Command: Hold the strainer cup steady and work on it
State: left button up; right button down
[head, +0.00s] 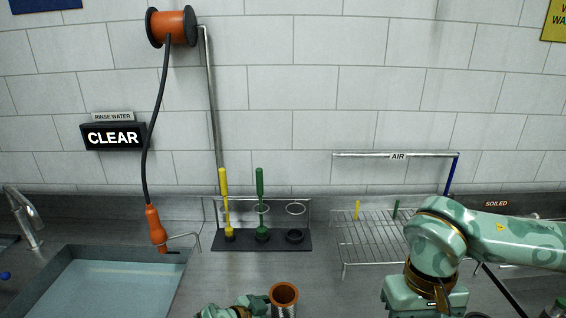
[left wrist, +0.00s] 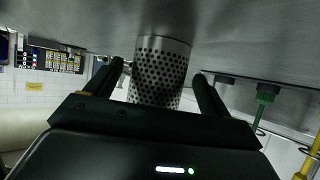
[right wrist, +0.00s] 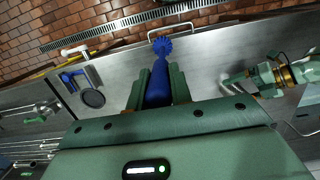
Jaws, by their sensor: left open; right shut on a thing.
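The strainer cup (head: 285,297) stands on the steel counter at the bottom middle of the head view, with an orange-brown rim and a metal body. In the left wrist view its perforated wall (left wrist: 161,72) lies between the two dark fingers of my open left gripper (left wrist: 160,78), with gaps on both sides. My right gripper (right wrist: 158,82) is shut on the handle of a blue brush (right wrist: 158,92), whose round bristle head points away from the jaws. In the head view my right arm is at the lower right; its fingertips and the brush are out of view.
A holder (head: 262,240) carries a yellow brush (head: 225,200) and a green brush (head: 260,200); its right slot is empty. A wire rack (head: 375,240) stands right of it, a water-filled sink (head: 110,287) at left. A sprayer (head: 155,225) hangs over the sink edge.

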pick_arm(q)
jog(key=shift+w+d+f, duration=0.2)
jog(key=shift+d+f, duration=0.05)
jog(key=shift+d, duration=0.35)
pick_arm(e)
jog(key=shift+s+d+f, duration=0.1)
jog(key=shift+d+f, duration=0.15)
jog(key=shift+f, duration=0.05)
pick_arm(q)
jog(key=shift+w+a, duration=0.1)
jog(key=shift+a, duration=0.15)
pick_arm(e)
jog(key=shift+a, duration=0.35)
pick_arm(q)
jog(key=shift+d, duration=0.25)
jog(key=c, duration=0.7)
pick_arm(e)
jog(key=shift+d, duration=0.3)
pick_arm(q)
jog(key=shift+a, duration=0.1)
pick_arm(e)
jog(key=shift+a, duration=0.1)
